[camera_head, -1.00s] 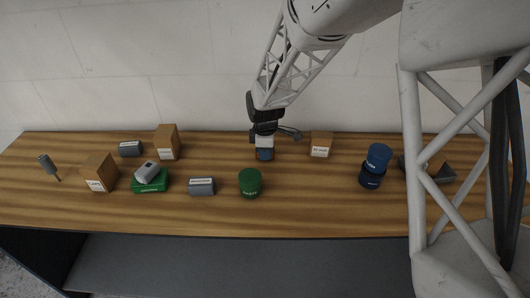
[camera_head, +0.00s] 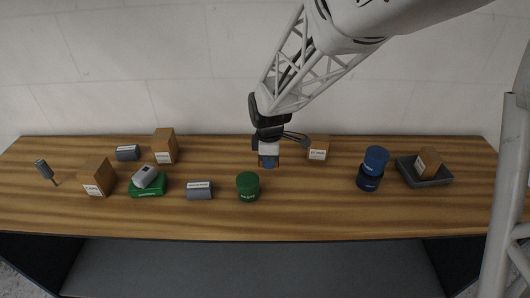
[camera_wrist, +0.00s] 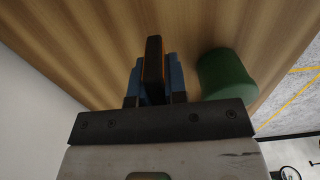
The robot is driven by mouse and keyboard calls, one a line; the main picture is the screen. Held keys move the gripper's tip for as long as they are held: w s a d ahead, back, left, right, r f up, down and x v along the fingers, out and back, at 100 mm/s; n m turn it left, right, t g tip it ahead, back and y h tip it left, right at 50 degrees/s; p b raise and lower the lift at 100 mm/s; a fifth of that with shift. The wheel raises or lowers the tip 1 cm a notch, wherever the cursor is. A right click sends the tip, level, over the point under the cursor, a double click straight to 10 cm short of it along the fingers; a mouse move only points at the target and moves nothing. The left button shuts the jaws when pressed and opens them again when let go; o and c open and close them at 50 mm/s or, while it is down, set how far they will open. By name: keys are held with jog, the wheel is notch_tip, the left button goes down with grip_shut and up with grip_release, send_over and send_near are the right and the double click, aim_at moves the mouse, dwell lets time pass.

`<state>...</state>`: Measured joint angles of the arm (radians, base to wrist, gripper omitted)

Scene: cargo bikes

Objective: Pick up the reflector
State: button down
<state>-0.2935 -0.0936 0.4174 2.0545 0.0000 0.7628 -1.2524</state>
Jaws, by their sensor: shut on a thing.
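My gripper (camera_head: 268,163) is over the back middle of the wooden table, pointing down. In the wrist view its blue fingers (camera_wrist: 154,84) are shut on a thin dark slab with an orange edge, which looks like the reflector (camera_wrist: 153,62). The slab stands edge-on between the fingers and reaches out past their tips. In the head view the fingers and wrist mostly hide it. I cannot tell for sure whether it is clear of the table.
A green can (camera_head: 248,187) stands close in front of my gripper, also in the wrist view (camera_wrist: 226,76). A box (camera_head: 319,148), stacked blue cans (camera_head: 375,160) and a grey tray (camera_head: 440,178) holding a box are right. Several boxes and grey canisters are left. Bare wood lies between.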

jog(key=s, duration=0.3)
jog(key=s+d, duration=0.1)
jog(key=s, duration=0.2)
jog(key=s+d, duration=0.1)
jog(key=s, duration=0.1)
jog(key=shift+s+d+r, duration=0.25)
jog(key=shift+s+r, duration=0.15)
dwell(0.4)
